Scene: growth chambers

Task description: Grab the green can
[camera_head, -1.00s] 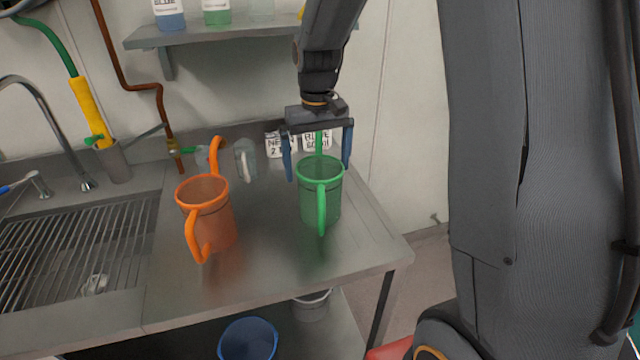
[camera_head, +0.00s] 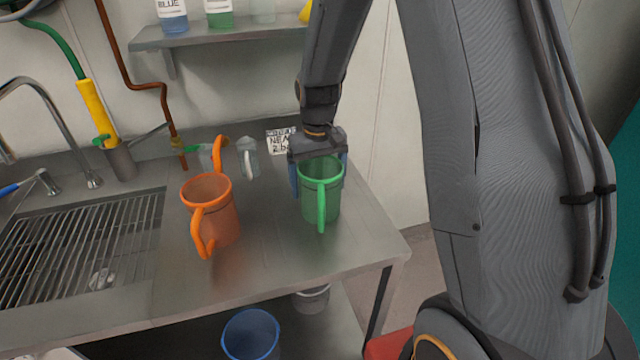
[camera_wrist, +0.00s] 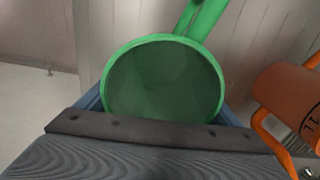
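The green can (camera_head: 321,192) is a translucent green mug-like vessel with handles, upright on the steel counter near its right end. My gripper (camera_head: 318,180) is lowered behind and around it, with one blue finger on the left side and one on the right. The fingers look spread, and I cannot tell whether they touch the can. In the wrist view the can's round open mouth (camera_wrist: 164,82) fills the middle, above the dark gripper body. Blue finger parts show at both sides of it, and the fingertips are hidden.
An orange can (camera_head: 210,214) stands to the left on the counter (camera_head: 262,262), with a small clear vessel (camera_head: 248,158) behind. A sink with a grate (camera_head: 75,245) is further left. A shelf (camera_head: 235,38) with bottles hangs above. A blue bucket (camera_head: 250,335) is below.

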